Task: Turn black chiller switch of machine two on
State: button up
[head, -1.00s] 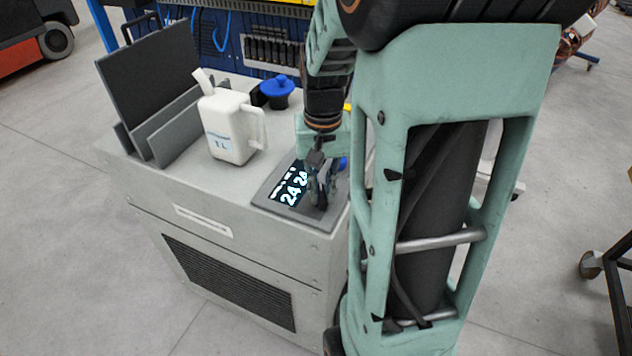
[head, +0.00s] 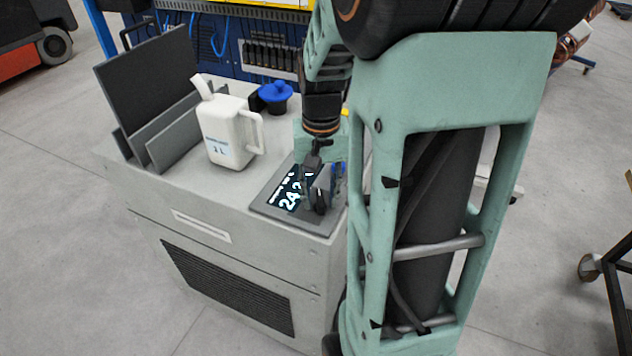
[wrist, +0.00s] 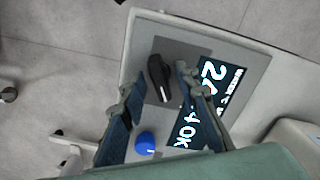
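The black chiller switch (wrist: 160,80) is a dark elongated knob with a white mark at one end. In the wrist view it sits on the grey control panel (wrist: 185,48) of the grey machine. My gripper (wrist: 158,84) is open, with one fingertip on each side of the switch. I cannot tell whether either finger touches it. A lit display (wrist: 213,100) with large digits lies beside the right finger. In the head view my gripper (head: 322,192) is low over the panel (head: 270,208) and hides the switch area.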

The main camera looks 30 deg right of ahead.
aim_at(320, 197)
notch_tip(320, 197, up, 12)
dwell(0.4)
